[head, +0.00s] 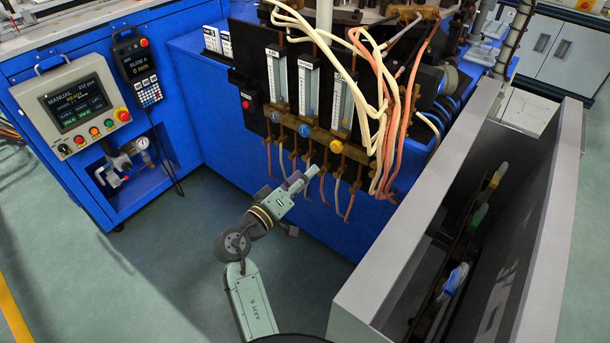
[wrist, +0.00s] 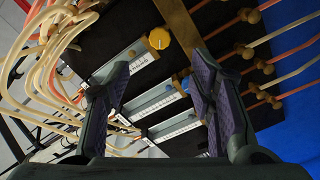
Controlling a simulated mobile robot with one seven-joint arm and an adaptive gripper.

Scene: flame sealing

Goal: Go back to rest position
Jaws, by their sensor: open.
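My gripper (wrist: 152,95) is open and empty in the wrist view, its two dark fingers with purple pads spread apart. In the head view my gripper (head: 304,178) is at the end of my raised arm, in front of the lower edge of the flowmeter panel (head: 257,92). Between the fingers in the wrist view are the flowmeter tubes (wrist: 155,103) and, beyond, a yellow knob (wrist: 159,38). In the head view a yellow knob (head: 336,146) and a blue knob (head: 304,131) sit below the flowmeters. I cannot tell the exact gap between the fingertips and the panel.
Cream and orange hoses (head: 375,90) hang at the panel's right. A grey-walled bin (head: 440,190) stands close on the right. A control panel (head: 72,106) and a pendant (head: 137,68) are on the blue machine at left. The green floor (head: 150,250) at left is clear.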

